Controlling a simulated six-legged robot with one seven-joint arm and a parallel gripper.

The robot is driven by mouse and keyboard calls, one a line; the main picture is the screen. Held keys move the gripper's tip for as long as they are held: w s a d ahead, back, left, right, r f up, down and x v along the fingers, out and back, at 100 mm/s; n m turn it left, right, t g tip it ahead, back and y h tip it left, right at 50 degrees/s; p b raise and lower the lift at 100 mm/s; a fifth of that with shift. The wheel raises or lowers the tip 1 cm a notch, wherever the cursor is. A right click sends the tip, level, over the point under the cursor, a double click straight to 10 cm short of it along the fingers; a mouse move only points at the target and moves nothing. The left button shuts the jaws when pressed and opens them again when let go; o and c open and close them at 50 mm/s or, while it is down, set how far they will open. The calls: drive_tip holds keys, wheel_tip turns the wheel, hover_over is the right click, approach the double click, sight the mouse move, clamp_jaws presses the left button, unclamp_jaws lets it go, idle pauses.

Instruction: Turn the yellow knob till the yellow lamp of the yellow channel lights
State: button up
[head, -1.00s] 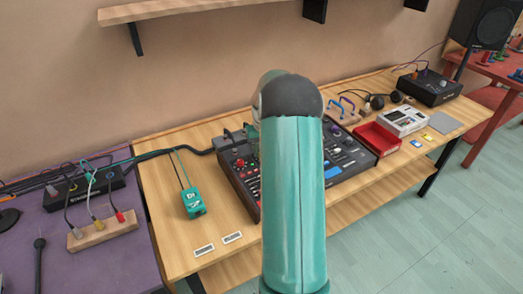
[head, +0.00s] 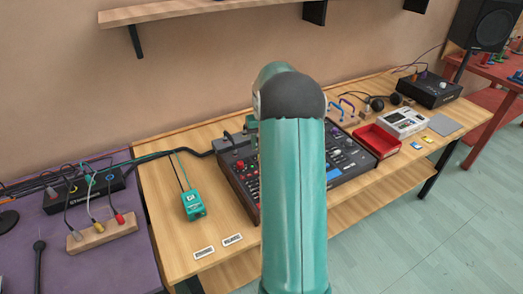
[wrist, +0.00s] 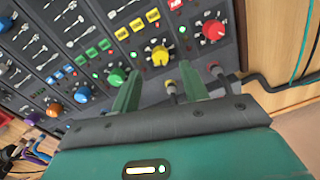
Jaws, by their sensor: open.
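The yellow knob (wrist: 158,54) sits on the dark mixer panel in the wrist view, between a green knob (wrist: 117,77) and a red knob (wrist: 212,30). A pale pointer mark shows on the knob. My gripper (wrist: 159,69) is open, with one teal finger on each side of the yellow knob's near edge. I cannot tell whether the fingers touch it. Yellow buttons (wrist: 137,25) lie in the same channel. Small lamps show near the knob, but I cannot tell whether the yellow one is lit. In the head view my arm hides the knob and much of the mixer (head: 238,172).
Cable plugs (wrist: 172,88) stand in the mixer's edge close to my fingers. In the head view, a teal box (head: 194,205) lies left of the mixer, and a red tray (head: 378,141) and a white device (head: 402,122) stand right.

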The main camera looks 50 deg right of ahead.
wheel_tip(320, 180, up, 9)
drive_tip(key=shift+s+d+f, duration=0.1)
idle(0.6)
drive_tip(key=s+a+r+n+t, duration=0.1)
drive_tip(key=a+r, duration=0.3)
drive_tip(key=a, duration=0.4)
drive_tip(key=s+a+r+n+h, duration=0.1)
drive_tip(key=a+r, duration=0.2)
drive_tip(key=a, duration=0.4)
drive_tip(key=s+a+r+n+t, duration=0.1)
drive_tip(key=a+r, duration=0.3)
drive_tip(key=a, duration=0.4)
drive_tip(key=s+a+f+n+t, duration=0.2)
drive_tip(key=s+a+n+t, duration=0.1)
drive_tip(key=s+a, duration=1.3)
drive_tip(key=shift+s+a+f+y, duration=0.2)
drive_tip(key=shift+a+f+y, duration=0.15)
drive_tip(key=shift+a, duration=0.85)
drive_tip(key=shift+d, duration=0.15)
